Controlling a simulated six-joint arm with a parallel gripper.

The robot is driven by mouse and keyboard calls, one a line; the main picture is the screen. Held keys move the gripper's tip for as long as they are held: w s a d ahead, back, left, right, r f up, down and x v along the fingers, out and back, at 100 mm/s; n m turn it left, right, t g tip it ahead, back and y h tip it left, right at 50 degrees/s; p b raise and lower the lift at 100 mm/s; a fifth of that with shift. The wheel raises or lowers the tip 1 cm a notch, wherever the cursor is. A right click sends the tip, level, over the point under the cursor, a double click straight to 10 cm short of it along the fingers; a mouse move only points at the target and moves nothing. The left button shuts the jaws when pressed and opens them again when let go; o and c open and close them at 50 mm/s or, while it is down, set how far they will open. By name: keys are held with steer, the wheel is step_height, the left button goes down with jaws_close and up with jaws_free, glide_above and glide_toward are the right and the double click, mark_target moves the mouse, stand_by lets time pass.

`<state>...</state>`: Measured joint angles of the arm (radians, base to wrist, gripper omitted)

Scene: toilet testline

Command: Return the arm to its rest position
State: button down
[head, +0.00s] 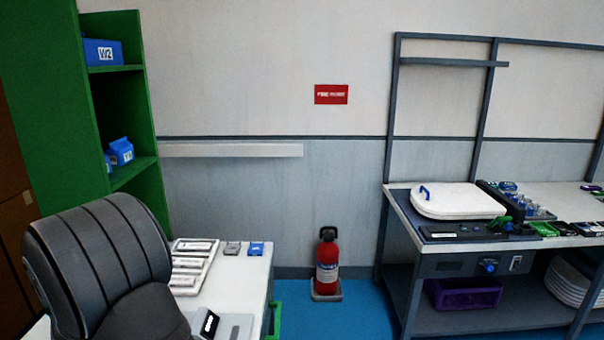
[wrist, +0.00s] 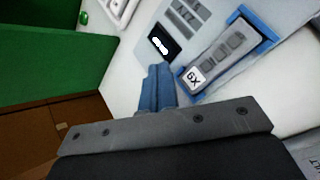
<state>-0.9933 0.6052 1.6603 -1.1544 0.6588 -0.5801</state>
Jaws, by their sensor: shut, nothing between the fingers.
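My gripper (wrist: 158,68) shows in the wrist view as two blue fingers side by side, shut with nothing between them. The fingers point over a white tabletop (wrist: 128,77), close to a small black display (wrist: 164,43) and a blue-framed tray (wrist: 263,40) with grey pieces and a "6X" label. Any gap between the fingertips and the tabletop is hard to judge. The gripper cannot be made out in the head view.
A green shelf (head: 120,100) with blue boxes stands left, beside the white table (head: 235,282). A dark ribbed form (head: 100,255) blocks part of that table. A red fire extinguisher (head: 327,262) stands on blue floor; a grey workbench (head: 400,210) is right. Floor between is otherwise clear.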

step_height(320, 180, down, 4)
steer(key=shift+r, duration=0.1)
steer(key=shift+s+d+r, duration=0.1)
steer(key=shift+r, duration=0.85)
step_height(320, 180, down, 2)
steer(key=shift+f, duration=0.1)
step_height(320, 180, up, 7)
steer(key=s+d+f+m+g, duration=0.2)
steer(key=d+f+m, duration=0.1)
steer(key=d+m, duration=0.2)
steer(key=s+d+f+m+g+h, duration=0.1)
steer(key=s+d+f+m+g, duration=0.2)
steer(key=d, duration=0.4)
steer(key=s+d+f+m+g, duration=0.2)
steer(key=d+f+m, duration=0.2)
steer(key=d+m, duration=0.2)
steer(key=shift+s+d+f+m+g, duration=0.2)
steer(key=shift+s+d+m+g, duration=0.1)
steer(key=shift+m, duration=0.5)
steer(key=shift+s+d+f+m+g, duration=0.2)
steer(key=shift+s+d+m+g, duration=0.2)
steer(key=shift+m, duration=0.2)
steer(key=shift+a, duration=0.1)
